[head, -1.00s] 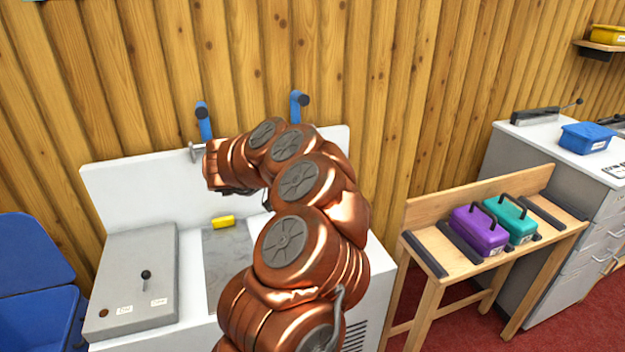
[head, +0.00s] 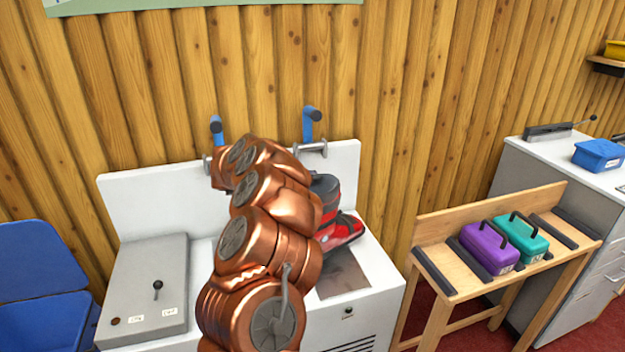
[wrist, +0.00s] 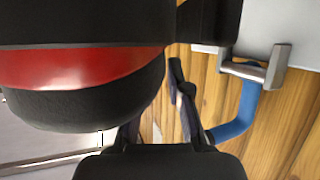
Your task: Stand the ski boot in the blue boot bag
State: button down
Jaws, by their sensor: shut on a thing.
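The ski boot (head: 340,232), red with a black cuff, shows just right of my arm in the head view, over the grey plate of the white bench. I cannot tell whether it touches the plate. In the wrist view the boot (wrist: 75,68) fills the upper left, close to the camera. My gripper (wrist: 160,112) is shut on it; in the head view my arm hides the fingers.
The white bench (head: 130,215) has a grey control box (head: 150,285) with a lever on the left. Blue-handled fittings (head: 312,125) rise at its back. A wooden stand (head: 440,228) holds purple (head: 487,248) and teal (head: 522,238) cases.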

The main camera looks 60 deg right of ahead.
aim_at(312, 187)
jog(key=shift+f+p, duration=0.3)
jog(key=shift+f, duration=1.35)
jog(key=c, duration=1.1)
grip_release()
jog(key=shift+f, duration=0.2)
jog(key=shift+r, duration=0.1)
jog(key=b+v, duration=0.2)
jog(key=v, duration=1)
